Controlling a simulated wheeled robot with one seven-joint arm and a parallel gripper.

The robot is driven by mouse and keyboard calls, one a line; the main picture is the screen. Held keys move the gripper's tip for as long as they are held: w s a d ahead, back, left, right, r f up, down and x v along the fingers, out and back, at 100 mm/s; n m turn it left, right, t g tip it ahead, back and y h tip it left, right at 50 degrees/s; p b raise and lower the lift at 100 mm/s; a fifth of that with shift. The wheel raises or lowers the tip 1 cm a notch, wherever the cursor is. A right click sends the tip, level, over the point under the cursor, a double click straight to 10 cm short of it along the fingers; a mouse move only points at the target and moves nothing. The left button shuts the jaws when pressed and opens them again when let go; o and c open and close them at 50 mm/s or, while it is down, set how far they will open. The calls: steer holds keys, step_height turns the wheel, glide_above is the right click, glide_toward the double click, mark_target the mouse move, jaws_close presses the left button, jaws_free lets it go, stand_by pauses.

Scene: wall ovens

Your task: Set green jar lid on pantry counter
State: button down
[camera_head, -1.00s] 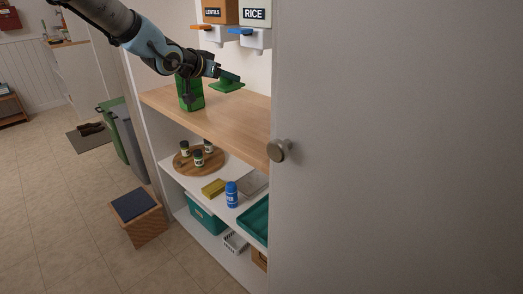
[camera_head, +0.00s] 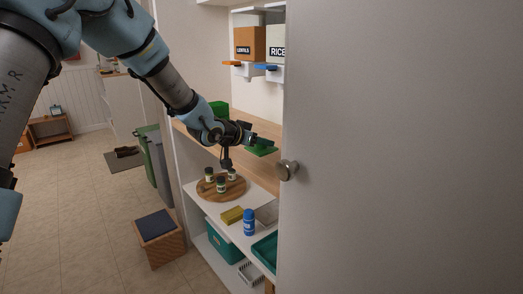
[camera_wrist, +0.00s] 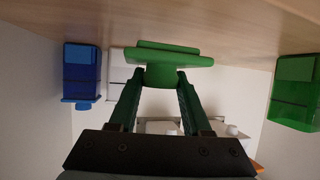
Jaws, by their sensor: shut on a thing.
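The green jar lid (camera_head: 262,149) is a flat green piece with a knob, low over the wooden pantry counter (camera_head: 195,129). In the wrist view the lid (camera_wrist: 165,62) is between the fingertips of my gripper (camera_wrist: 163,85), which is shut on its knob. The wooden surface (camera_wrist: 245,22) lies along the top of that view, close to the lid; I cannot tell whether they touch. My gripper (camera_head: 252,138) partly covers the lid in the head view. A green jar (camera_head: 218,108) stands on the counter, partly behind my arm; a green container (camera_wrist: 294,95) shows at right in the wrist view.
LENTILS (camera_head: 249,43) and RICE (camera_head: 276,45) dispensers hang above the counter. A grey door (camera_head: 400,150) with a knob (camera_head: 288,170) borders the pantry on the right. A round board with jars (camera_head: 207,188) sits on the shelf below. A blue container (camera_wrist: 82,70) shows in the wrist view.

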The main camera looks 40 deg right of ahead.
mark_target(258, 149)
steer(key=shift+f, duration=1.35)
steer(key=shift+f, duration=0.15)
steer(key=shift+c, duration=1.8)
jaws_free()
steer(key=shift+r, duration=0.3)
steer(key=v, duration=1.2)
steer(key=shift+f+b, duration=0.15)
steer(key=shift+b, duration=0.3)
